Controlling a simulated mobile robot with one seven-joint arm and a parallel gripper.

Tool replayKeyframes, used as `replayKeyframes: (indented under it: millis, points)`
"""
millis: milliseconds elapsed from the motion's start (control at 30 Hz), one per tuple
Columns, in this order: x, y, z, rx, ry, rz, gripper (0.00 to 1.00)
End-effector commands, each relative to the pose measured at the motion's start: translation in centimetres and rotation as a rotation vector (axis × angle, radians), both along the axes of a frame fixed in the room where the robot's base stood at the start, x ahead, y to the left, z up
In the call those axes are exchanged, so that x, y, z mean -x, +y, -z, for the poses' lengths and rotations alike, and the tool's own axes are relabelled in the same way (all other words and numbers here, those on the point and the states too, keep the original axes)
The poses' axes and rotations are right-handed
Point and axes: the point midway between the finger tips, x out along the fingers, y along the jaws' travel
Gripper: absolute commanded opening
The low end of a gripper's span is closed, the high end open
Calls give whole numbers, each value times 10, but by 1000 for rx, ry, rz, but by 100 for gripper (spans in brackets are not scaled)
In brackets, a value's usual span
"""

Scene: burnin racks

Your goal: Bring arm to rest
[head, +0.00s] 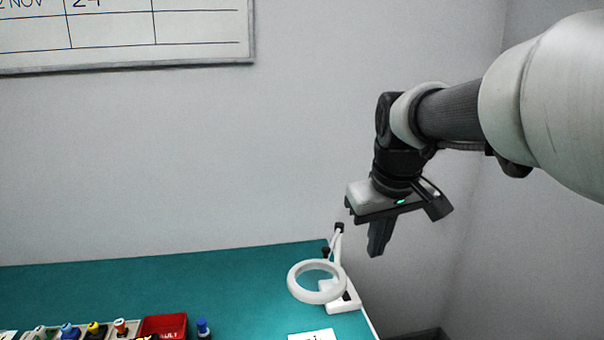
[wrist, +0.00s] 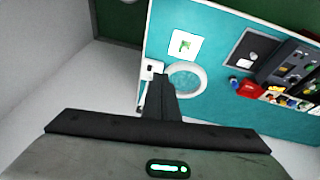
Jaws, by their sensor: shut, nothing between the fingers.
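My gripper (head: 377,243) hangs from my arm on the right of the head view, pointing down. It is above and to the right of the magnifier lamp, in the air beyond the right end of the green bench. Its fingers are together and hold nothing. In the wrist view the shut fingers (wrist: 161,88) stick up in the middle and overlap the edge of the lamp in the picture. No contact with anything shows.
A white ring magnifier lamp (head: 292,283) stands at the right end of the green bench (head: 240,280). A wall board (head: 200,66) hangs upper left.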

Motion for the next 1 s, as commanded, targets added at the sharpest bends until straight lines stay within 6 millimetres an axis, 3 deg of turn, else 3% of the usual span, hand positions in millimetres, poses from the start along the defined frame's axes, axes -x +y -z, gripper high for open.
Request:
replayKeyframes:
  millis: [33, 200, 400, 600, 1000]
  points:
    - [23, -1, -7, -7, -20, 27, 0]
    - [94, -3, -7, -46, -71, 123, 0]
    - [155, -6, 12, -96, -118, 215, 0]
    - [180, -6, 26, -123, -138, 255, 0]
    - [181, -6, 27, -125, -139, 259, 0]
